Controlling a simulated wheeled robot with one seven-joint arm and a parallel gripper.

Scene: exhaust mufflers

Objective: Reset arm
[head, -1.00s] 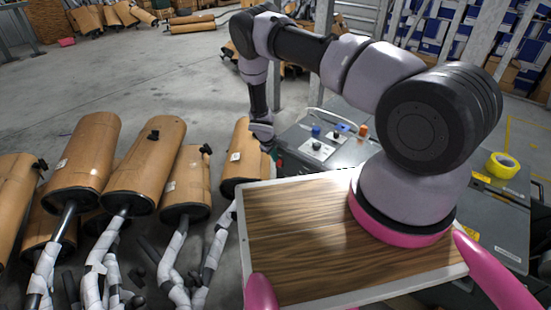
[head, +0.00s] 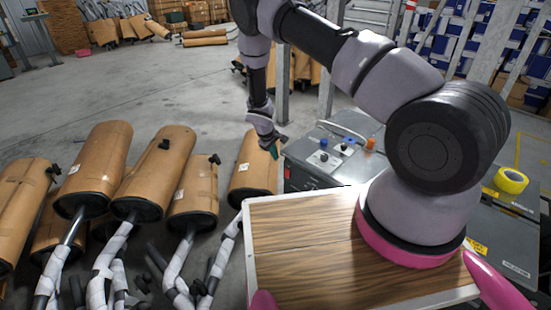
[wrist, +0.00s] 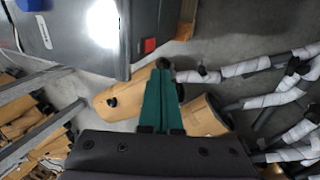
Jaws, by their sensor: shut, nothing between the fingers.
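My gripper (head: 275,152) hangs at the end of my arm in the head view, above the rightmost muffler and left of the grey machine. In the wrist view its green fingers (wrist: 160,98) lie together, shut, with nothing held. Behind and below the fingers, a cardboard-wrapped muffler (wrist: 125,97) lies on the floor, and another (wrist: 203,116) shows at their right. The gripper looks apart from both, though the exact gap cannot be told.
Several wrapped mufflers (head: 95,165) with white-taped pipes lean at the left. A grey machine (head: 318,175) with knobs stands close right of the gripper. Yellow tape (head: 510,180) lies on a grey case at the right. A metal post (head: 283,85) rises behind. Open floor (head: 130,90) lies beyond.

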